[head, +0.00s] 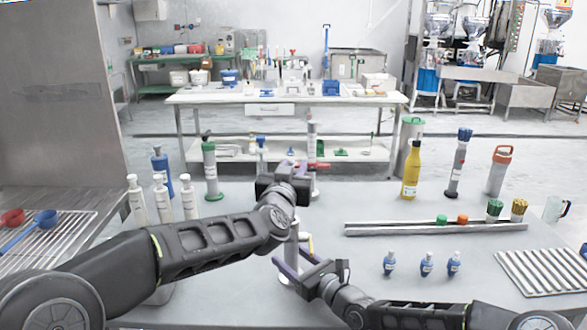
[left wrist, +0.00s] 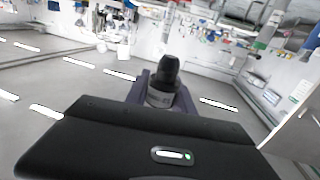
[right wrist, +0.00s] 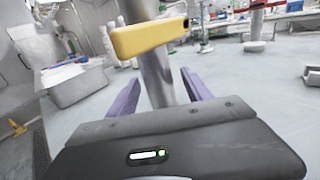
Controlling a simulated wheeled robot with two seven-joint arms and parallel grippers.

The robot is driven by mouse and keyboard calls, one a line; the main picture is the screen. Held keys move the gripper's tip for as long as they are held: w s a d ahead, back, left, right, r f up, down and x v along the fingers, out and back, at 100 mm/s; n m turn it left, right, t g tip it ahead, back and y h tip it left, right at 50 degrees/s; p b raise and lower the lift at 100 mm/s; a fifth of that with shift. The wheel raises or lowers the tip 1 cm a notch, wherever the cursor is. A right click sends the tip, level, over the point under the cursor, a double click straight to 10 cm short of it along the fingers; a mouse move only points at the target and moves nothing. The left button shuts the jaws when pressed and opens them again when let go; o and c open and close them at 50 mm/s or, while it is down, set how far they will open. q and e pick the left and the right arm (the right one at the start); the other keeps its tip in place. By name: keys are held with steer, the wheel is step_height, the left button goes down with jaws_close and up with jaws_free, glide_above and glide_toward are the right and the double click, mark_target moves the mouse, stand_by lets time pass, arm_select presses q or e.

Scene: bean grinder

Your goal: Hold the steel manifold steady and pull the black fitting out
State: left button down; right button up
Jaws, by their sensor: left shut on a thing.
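The steel manifold (head: 294,232) stands upright on the near table, largely hidden behind my arms. In the right wrist view its steel tube (right wrist: 158,78) rises between the fingers, with a yellow handle (right wrist: 148,38) across it. My right gripper (head: 296,262) is open around the tube, with gaps visible beside it. The black fitting (left wrist: 168,74), with a grey collar, stands between the purple fingers of my left gripper (left wrist: 164,98), which is shut on it. In the head view my left gripper (head: 287,170) is above the manifold and hides the fitting; whether the two touch cannot be seen.
White bottles (head: 161,197) and a green-based tube (head: 210,172) stand left of my left arm. A yellow bottle (head: 411,172) stands at the back right.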

steer(key=v, duration=1.2)
stand_by(0.3)
